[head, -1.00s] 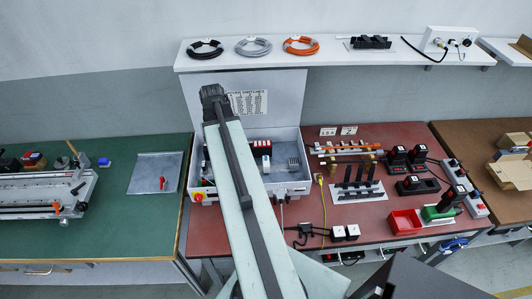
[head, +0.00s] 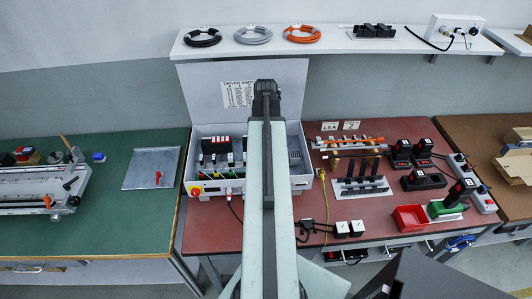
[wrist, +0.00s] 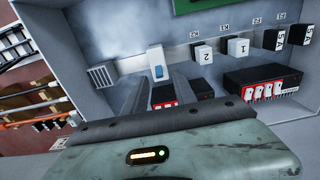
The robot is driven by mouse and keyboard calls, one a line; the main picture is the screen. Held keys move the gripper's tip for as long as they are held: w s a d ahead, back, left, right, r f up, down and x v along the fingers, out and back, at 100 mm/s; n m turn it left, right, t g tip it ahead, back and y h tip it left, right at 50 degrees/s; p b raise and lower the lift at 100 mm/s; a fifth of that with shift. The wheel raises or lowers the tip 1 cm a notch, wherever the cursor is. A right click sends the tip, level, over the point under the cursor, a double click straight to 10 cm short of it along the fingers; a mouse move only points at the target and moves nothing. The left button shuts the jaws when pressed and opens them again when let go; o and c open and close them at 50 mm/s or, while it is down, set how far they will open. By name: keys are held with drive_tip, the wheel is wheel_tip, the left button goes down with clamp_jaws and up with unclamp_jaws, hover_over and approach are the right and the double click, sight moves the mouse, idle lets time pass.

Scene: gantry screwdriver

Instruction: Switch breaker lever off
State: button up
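My gripper (wrist: 162,80) shows in the wrist view as two grey fingers, apart with a gap between them. The head view shows the dark end of my arm over the right part of an open grey cabinet (head: 187,150); the fingers are hidden there. A white module with a blue part (wrist: 156,62) appears just beyond the fingertips, in line with the gap. I cannot tell whether they touch it, or surely whether it is the breaker. Black blocks with red and white faces (wrist: 265,88) lie to the right; another is partly behind the right finger.
White and black modules labelled 1, 2 and 5A line the cabinet's back in the wrist view, with a grey vented block (wrist: 102,75) to the left. The cabinet walls surround the gripper. A red bench (head: 400,155) with sockets and tools lies right of the cabinet in the head view.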

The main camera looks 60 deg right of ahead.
wheel_tip(320, 180, down, 2)
drive_tip(key=shift+f+b, duration=0.25)
drive_tip(key=shift+b, duration=0.35)
drive_tip(key=shift+r, duration=0.1)
drive_tip(key=shift+c, duration=0.3)
clamp_jaws()
drive_tip(key=shift+s+a+h, duration=0.15)
drive_tip(key=shift+a+h, duration=0.15)
drive_tip(key=shift+t+h, duration=0.3)
drive_tip(key=shift+t, duration=0.1)
